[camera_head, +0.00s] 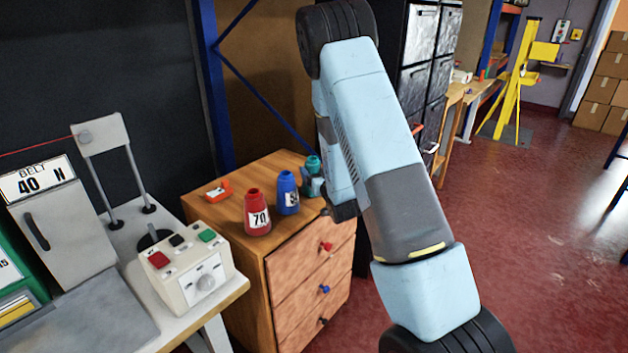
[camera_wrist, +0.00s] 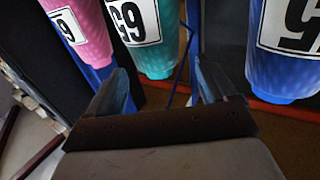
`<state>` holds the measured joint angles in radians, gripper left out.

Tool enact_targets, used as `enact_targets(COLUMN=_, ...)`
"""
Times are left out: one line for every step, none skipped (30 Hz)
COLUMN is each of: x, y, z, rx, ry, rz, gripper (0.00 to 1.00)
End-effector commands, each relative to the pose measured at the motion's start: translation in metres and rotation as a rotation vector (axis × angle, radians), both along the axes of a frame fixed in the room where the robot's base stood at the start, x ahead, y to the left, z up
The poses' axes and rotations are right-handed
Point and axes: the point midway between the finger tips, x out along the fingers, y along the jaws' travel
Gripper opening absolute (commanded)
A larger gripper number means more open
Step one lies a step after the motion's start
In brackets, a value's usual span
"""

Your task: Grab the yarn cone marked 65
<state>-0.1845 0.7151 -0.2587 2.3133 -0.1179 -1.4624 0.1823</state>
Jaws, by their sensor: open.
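The teal yarn cone (camera_wrist: 153,65) shows upside down in the wrist view, its white label reading as 65 when turned over. In the head view, its top (camera_head: 313,163) shows on the wooden drawer cabinet (camera_head: 222,195), partly hidden by my gripper (camera_head: 314,184). In the wrist view my gripper (camera_wrist: 161,78) is open, with a finger on each side of the gap. The teal cone appears in line with this gap, close to the fingertips. I cannot tell whether it touches them. Nothing is held.
A blue cone (camera_head: 287,193) stands beside the teal one, and a red cone marked 70 (camera_head: 257,212) stands farther left. A pink cone (camera_wrist: 88,38) shows in the wrist view. An orange object (camera_head: 218,190) lies near the cabinet's back left. A control box (camera_head: 188,267) stands nearby.

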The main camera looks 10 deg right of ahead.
Motion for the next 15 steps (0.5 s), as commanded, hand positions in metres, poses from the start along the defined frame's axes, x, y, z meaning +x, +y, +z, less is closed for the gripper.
enact_targets(x=0.007, y=0.001, z=0.000, rx=0.000, ry=-0.001, rz=0.000, gripper=0.85)
enact_targets(x=0.010, y=0.001, z=0.000, rx=0.000, ry=-0.001, rz=0.000, gripper=0.85)
enact_targets(x=0.013, y=0.001, z=0.000, rx=0.000, ry=0.000, rz=0.000, gripper=0.85)
enact_targets(x=0.015, y=0.001, z=0.000, rx=0.000, ry=0.001, rz=0.000, gripper=0.85)
enact_targets(x=0.017, y=0.001, z=0.000, rx=0.000, ry=0.001, rz=-0.001, gripper=0.85)
enact_targets(x=0.018, y=0.002, z=0.000, rx=0.000, ry=0.000, rz=-0.001, gripper=0.85)
enact_targets(x=0.019, y=0.002, z=0.000, rx=0.000, ry=0.000, rz=-0.001, gripper=0.85)
enact_targets(x=0.021, y=0.002, z=0.000, rx=0.000, ry=0.000, rz=-0.001, gripper=0.85)
enact_targets(x=0.023, y=0.002, z=0.001, rx=0.000, ry=-0.001, rz=-0.001, gripper=0.85)
enact_targets(x=0.026, y=0.002, z=0.001, rx=0.000, ry=-0.001, rz=0.000, gripper=0.85)
enact_targets(x=0.029, y=0.002, z=0.001, rx=-0.001, ry=-0.001, rz=0.000, gripper=0.85)
enact_targets(x=0.034, y=0.002, z=0.002, rx=-0.001, ry=-0.001, rz=0.000, gripper=0.85)
enact_targets(x=0.039, y=0.002, z=0.003, rx=-0.001, ry=-0.002, rz=0.000, gripper=0.85)
enact_targets(x=0.043, y=0.002, z=0.003, rx=-0.001, ry=-0.002, rz=0.000, gripper=0.85)
enact_targets(x=0.049, y=0.001, z=0.004, rx=-0.001, ry=-0.001, rz=0.000, gripper=0.85)
